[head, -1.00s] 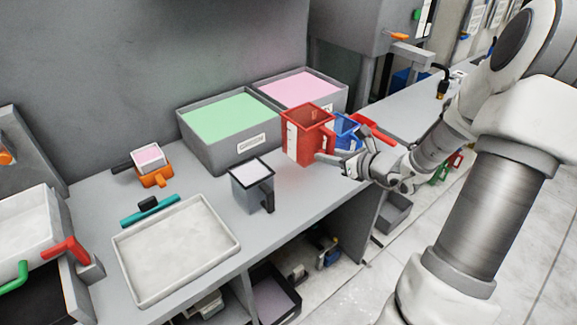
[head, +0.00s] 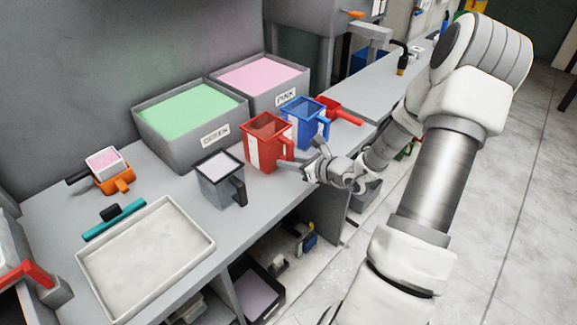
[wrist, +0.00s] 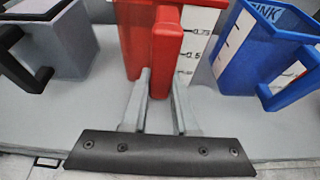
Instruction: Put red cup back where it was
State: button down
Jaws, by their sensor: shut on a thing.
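The red cup (head: 262,148) is a square measuring cup with a white scale strip. It is upright and appears to stand on the grey counter, between a grey cup (head: 218,182) and a blue cup (head: 305,125). My gripper (head: 307,166) reaches in from the right and is shut on the red cup's handle. In the wrist view, the handle (wrist: 166,50) sits between my two fingers (wrist: 161,84). The grey cup (wrist: 62,40) is to its left and the blue cup (wrist: 250,55) to its right, both apart from the fingers. The red cup's base is hidden in the wrist view.
Behind the cups stand a green-filled bin (head: 160,142) and a pink-filled bin (head: 300,85). A red scoop (head: 340,112) lies beyond the blue cup. At the left are a pale tray (head: 90,265), a teal-handled tool (head: 115,222) and an orange holder (head: 122,186).

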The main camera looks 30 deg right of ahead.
jog(key=shift+f, duration=0.65)
jog(key=shift+f, duration=0.2)
jog(key=c, duration=0.7)
grip_release()
jog(key=shift+r, duration=0.1)
jog(key=shift+r, duration=0.15)
jog(key=p+v, duration=0.1)
jog(key=v, duration=1.1)
